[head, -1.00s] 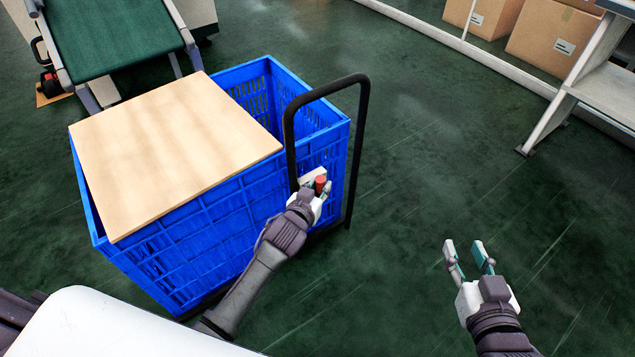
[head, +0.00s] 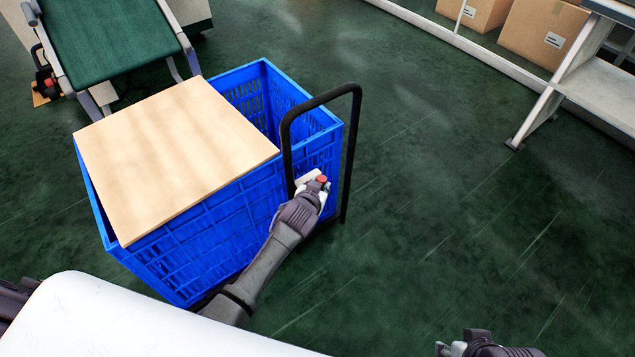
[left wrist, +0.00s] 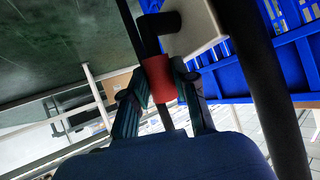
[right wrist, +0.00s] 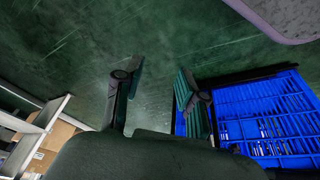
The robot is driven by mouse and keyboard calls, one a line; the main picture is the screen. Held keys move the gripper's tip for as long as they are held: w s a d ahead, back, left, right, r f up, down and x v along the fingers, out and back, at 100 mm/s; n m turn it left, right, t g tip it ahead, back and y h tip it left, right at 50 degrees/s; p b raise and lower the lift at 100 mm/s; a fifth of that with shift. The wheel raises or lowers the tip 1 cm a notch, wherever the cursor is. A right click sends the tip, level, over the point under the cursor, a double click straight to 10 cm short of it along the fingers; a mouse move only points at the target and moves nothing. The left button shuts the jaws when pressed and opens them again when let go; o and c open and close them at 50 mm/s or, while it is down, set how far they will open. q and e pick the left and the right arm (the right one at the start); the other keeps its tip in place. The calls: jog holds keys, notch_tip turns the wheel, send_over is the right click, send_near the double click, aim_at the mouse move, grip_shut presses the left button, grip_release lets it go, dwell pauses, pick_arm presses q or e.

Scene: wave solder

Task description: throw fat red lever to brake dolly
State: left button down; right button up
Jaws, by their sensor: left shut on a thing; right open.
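The fat red lever (head: 321,179) sits by the black push handle (head: 352,130) of the dolly that carries the blue crate (head: 215,235). In the left wrist view the red lever grip (left wrist: 158,80) is between the fingers of my left gripper (left wrist: 163,103), which is shut on it. A black bent piece and a pale plate (left wrist: 195,28) are just beyond the grip. My right gripper (right wrist: 152,90) is open and empty above bare floor; in the head view only part of it shows at the bottom edge.
A tan board (head: 175,155) covers much of the crate top. A green conveyor (head: 108,42) stands at the upper left. A pale shelf rack (head: 600,90) and cardboard boxes (head: 543,32) are at the upper right. The floor right of the dolly is clear.

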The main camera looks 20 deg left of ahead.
pick_arm(q)
jog(key=w+g+p, duration=0.1)
jog(key=p, duration=0.1)
jog(key=shift+d+m+g+y+p, duration=0.3)
jog(key=shift+d+g+y+p, duration=0.1)
pick_arm(e)
notch_tip(320, 180, down, 13)
jog(key=shift+w+a+g, duration=0.15)
jog(key=shift+w+g, duration=0.15)
jog(key=shift+g, duration=0.1)
jog(key=shift+r, duration=0.1)
pick_arm(q)
jog(key=c, duration=1.2)
grip_release()
jog(key=shift+f, duration=0.1)
jog(key=shift+s, duration=0.1)
jog(key=v, duration=1.1)
jog(key=shift+s+d+r, duration=0.15)
jog(key=shift+d+r, duration=0.15)
jog(key=shift+r, duration=0.15)
